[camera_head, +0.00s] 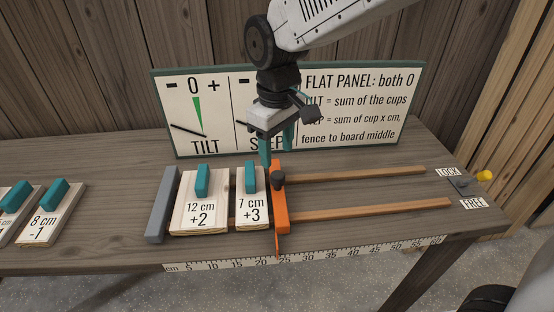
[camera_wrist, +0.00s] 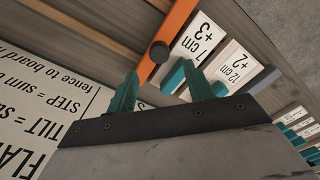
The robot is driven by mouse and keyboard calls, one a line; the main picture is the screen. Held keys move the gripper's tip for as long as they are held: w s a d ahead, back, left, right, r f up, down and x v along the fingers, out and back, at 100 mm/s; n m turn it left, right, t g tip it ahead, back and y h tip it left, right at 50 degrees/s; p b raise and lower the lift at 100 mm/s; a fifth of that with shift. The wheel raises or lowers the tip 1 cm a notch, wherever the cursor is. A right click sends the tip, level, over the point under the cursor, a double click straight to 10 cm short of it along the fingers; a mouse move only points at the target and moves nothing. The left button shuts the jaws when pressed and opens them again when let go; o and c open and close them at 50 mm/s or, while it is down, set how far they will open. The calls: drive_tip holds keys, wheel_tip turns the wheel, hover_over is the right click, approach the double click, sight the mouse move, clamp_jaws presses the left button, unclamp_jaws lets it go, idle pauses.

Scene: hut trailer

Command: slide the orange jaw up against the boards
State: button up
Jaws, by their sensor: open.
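The orange jaw (camera_head: 281,225) stands upright across two wooden rails on the bench, with a dark round knob (camera_head: 278,178) on it. Left of it lie the 7 cm +3 board (camera_head: 251,214) and the 12 cm +2 board (camera_head: 204,219), each with a teal handle. A narrow dark gap shows between the boards. The jaw is very close to the 7 cm board; I cannot tell if they touch. My gripper (camera_head: 277,148) is open and empty above the jaw's far end. In the wrist view the jaw (camera_wrist: 172,35) lies beyond my fingertips (camera_wrist: 160,88).
A grey fence (camera_head: 163,205) is left of the boards. A sign panel (camera_head: 380,140) stands behind my gripper. A yellow-tipped lever (camera_head: 484,176) sits by LOCK and FREE labels at right. A ruler (camera_head: 320,254) runs along the front edge. More boards (camera_head: 50,215) lie far left.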

sight(278, 186)
drive_tip(key=shift+r, duration=0.25)
drive_tip(key=shift+w+d, duration=0.1)
drive_tip(key=shift+d, duration=0.05)
drive_tip(key=c, duration=0.6)
drive_tip(key=shift+w+d, duration=0.35)
drive_tip(key=shift+d, duration=0.25)
clamp_jaws()
drive_tip(key=w+d+r+m+g+y, duration=0.15)
drive_tip(key=w+d+m, duration=0.35)
drive_tip(key=d+m, duration=0.7)
drive_tip(key=s+a+f+m+y, duration=0.2)
drive_tip(key=s+a+f+m, duration=0.2)
drive_tip(key=a+f+m, duration=0.4)
drive_tip(key=shift+a+m, duration=0.8)
drive_tip(key=shift+a, duration=0.2)
